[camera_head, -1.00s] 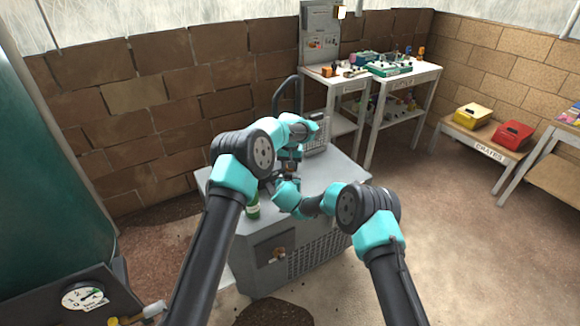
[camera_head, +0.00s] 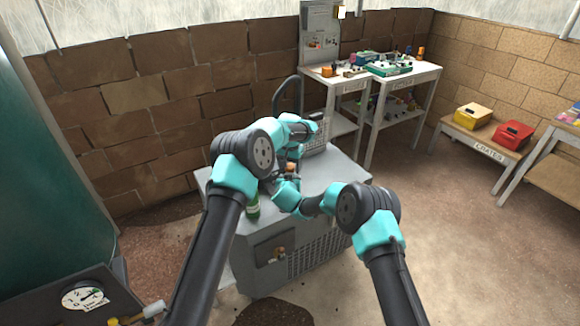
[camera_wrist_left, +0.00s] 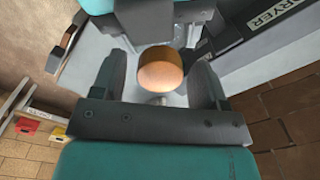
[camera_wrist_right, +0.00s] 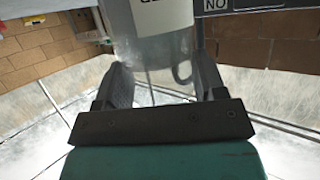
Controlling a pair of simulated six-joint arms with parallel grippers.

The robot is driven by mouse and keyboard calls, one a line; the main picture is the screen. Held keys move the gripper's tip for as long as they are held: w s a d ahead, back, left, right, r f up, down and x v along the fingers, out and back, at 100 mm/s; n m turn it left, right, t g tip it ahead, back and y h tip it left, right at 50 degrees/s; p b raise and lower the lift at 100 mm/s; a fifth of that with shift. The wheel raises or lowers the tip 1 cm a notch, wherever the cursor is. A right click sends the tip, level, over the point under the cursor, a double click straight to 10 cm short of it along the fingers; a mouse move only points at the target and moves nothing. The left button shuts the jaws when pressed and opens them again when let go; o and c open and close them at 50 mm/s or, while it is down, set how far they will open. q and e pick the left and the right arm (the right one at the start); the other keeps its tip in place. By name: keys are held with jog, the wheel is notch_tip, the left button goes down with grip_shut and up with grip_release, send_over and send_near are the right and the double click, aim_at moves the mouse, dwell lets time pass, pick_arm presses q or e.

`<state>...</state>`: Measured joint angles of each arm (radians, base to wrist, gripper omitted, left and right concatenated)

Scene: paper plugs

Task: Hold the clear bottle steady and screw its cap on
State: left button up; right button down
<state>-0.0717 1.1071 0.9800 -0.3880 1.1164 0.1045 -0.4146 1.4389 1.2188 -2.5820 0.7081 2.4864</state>
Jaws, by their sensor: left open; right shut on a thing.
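An orange-brown cap (camera_wrist_left: 160,70) sits between the fingers of my open left gripper (camera_wrist_left: 162,85) in the left wrist view, with a gap on each side. In the head view the cap (camera_head: 291,167) is a small orange spot just below the left gripper (camera_head: 293,155). My right gripper (camera_wrist_right: 160,82) is shut on the clear bottle (camera_wrist_right: 158,50), which has a white label. In the head view the right gripper (camera_head: 282,182) is low over the grey cabinet and mostly hides the bottle. The cap looks to be at the bottle's top; how tightly it sits cannot be told.
A green bottle (camera_head: 253,206) stands on the grey cabinet (camera_head: 335,180), left of my right gripper. A white table (camera_head: 400,78) with small parts is behind. A yellow crate (camera_head: 473,114) and a red crate (camera_head: 514,134) sit on a bench at right.

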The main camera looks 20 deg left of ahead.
pick_arm(q)
jog(key=shift+r, duration=2.3)
jog(key=shift+c, duration=0.4)
notch_tip(320, 180, up, 2)
jog(key=n, duration=0.3)
jog(key=shift+n, duration=0.3)
jog(key=r+n, duration=0.1)
jog(key=n, duration=0.2)
jog(key=shift+r, duration=0.2)
jog(key=shift+f, duration=0.1)
jog(key=shift+f, duration=3.9)
jog(key=shift+c, duration=0.3)
